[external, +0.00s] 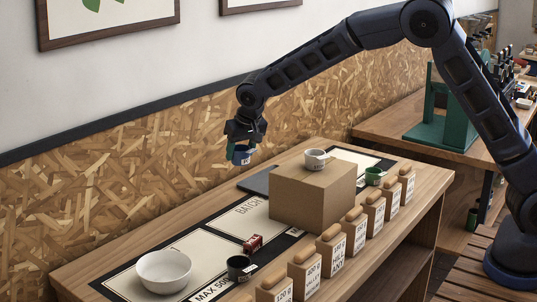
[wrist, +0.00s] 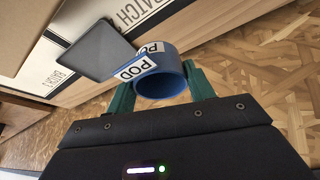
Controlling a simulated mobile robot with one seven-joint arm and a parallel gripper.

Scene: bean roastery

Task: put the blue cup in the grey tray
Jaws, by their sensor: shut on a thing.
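The blue cup (external: 241,157) with a white label is held up in the air near the chipboard wall. It also shows in the wrist view (wrist: 163,88), tilted, with its label reading "POD". My gripper (external: 242,146) is shut on it, with a green finger on each side in the wrist view (wrist: 160,92). The grey tray (external: 257,182) lies flat on the table behind the cardboard box, which partly hides it.
A cardboard box (external: 300,205) bears a white cup (external: 316,158). A green cup (external: 374,177) stands to its right. A white bowl (external: 163,272), a dark cup (external: 238,267) and a small red object (external: 253,243) are at the left. Several labelled blocks line the front edge.

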